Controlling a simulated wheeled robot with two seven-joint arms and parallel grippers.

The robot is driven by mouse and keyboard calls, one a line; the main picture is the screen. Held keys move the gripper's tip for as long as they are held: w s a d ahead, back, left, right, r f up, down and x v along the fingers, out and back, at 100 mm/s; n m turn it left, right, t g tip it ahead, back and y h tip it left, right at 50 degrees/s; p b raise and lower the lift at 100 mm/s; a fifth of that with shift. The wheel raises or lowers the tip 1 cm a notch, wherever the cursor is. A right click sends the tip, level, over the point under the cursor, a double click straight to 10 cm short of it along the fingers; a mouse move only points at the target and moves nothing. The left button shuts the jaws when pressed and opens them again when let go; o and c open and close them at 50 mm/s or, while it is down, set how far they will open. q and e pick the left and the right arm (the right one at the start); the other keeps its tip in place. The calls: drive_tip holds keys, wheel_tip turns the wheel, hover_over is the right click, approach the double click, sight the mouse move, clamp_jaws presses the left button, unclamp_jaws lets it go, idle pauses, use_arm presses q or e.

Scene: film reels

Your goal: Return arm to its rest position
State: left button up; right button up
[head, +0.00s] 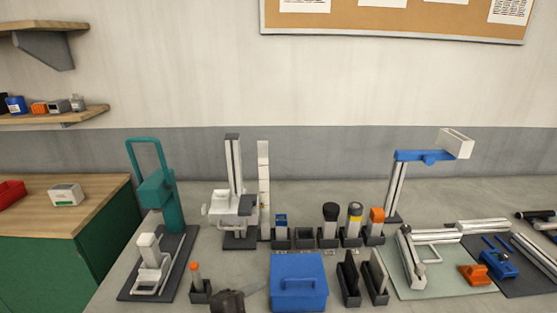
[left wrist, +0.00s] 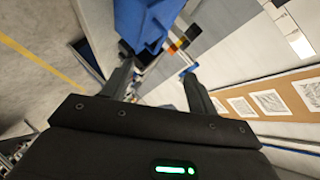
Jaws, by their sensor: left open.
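My left gripper (head: 243,294) shows as a dark shape with a grey finger at the bottom edge of the head view, just left of the blue lidded box (head: 299,283). In the left wrist view its two dark fingers (left wrist: 160,70) are spread apart with nothing between them. A blue block-like shape (left wrist: 150,22) lies beyond the fingertips there. Most of my left arm is out of the head view. My right gripper is not in view.
A row of small dark holders (head: 304,238) stands behind the blue box. Two upright dark holders (head: 350,279) are right of it. A small holder with an orange-topped item (head: 198,284) and a teal press (head: 160,192) stand to the left. A pale green mat (head: 438,289) lies right.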

use_arm(q)
drive_tip(key=s+a+f+n+g+y, duration=0.7)
drive_tip(key=s+a+f+n+y, duration=0.2)
drive_tip(key=s+a+f+n, duration=1.1)
wheel_tip(320, 180, down, 24)
drive_tip(key=s+m+g, duration=0.1)
drive_tip(key=s+m, duration=0.1)
drive_tip(key=s+a+f+g, duration=0.1)
drive_tip(key=s+a+f, duration=0.2)
drive_tip(key=s+f, duration=1.3)
drive_tip(key=shift+s+f, duration=0.35)
